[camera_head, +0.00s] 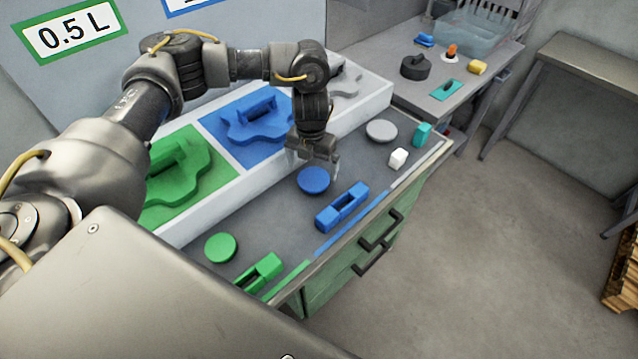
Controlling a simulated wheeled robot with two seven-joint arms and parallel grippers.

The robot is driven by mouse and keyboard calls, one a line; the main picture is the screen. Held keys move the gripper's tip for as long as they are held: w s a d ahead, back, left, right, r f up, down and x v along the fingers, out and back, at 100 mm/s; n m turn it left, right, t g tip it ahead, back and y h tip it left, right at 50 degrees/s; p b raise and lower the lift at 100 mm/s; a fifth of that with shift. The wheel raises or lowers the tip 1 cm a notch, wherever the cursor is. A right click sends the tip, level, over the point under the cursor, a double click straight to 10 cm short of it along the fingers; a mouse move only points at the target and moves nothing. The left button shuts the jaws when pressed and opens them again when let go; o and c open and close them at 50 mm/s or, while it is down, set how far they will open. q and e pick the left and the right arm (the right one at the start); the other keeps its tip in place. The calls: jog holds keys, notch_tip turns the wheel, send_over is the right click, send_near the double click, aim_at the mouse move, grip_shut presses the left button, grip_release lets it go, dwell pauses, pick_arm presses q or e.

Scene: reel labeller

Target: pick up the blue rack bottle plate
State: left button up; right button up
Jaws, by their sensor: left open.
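A blue plate with a raised handle (262,112) and a lobed outline lies in the blue section of the white rack (207,143) at the upper middle. A round blue disc (314,181) and a blue block with a slot (342,207) lie on the grey counter in front of it. My left gripper (317,166) points down, open and empty, to the right of the blue plate. In the picture it sits just over the far edge of the blue disc; its exact height is hard to tell. My right gripper is out of view.
A green plate (172,172) lies left of the blue one and a grey plate (345,82) right of it. Green (220,247) and grey (381,130) discs and small blocks stand on the counter. A side table (460,105) holds several small objects.

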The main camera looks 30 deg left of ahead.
aim_at(313, 179)
pick_arm(q)
jog(key=shift+a+f, duration=0.15)
jog(key=shift+f, duration=0.55)
jog(key=shift+w+f, duration=0.15)
jog(key=shift+f, duration=0.15)
jog(key=shift+w+d+f, duration=0.15)
jog(key=shift+d, duration=0.1)
jog(key=shift+f, duration=0.2)
jog(key=f, duration=0.3)
jog(key=shift+a+f+p, duration=0.25)
jog(key=shift+f+p, duration=0.05)
jog(key=shift+p, duration=0.05)
jog(key=shift+f, duration=0.5)
jog(key=shift+d, duration=0.15)
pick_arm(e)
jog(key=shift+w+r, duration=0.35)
pick_arm(q)
jog(key=c, duration=0.9)
jog(key=shift+c, duration=0.3)
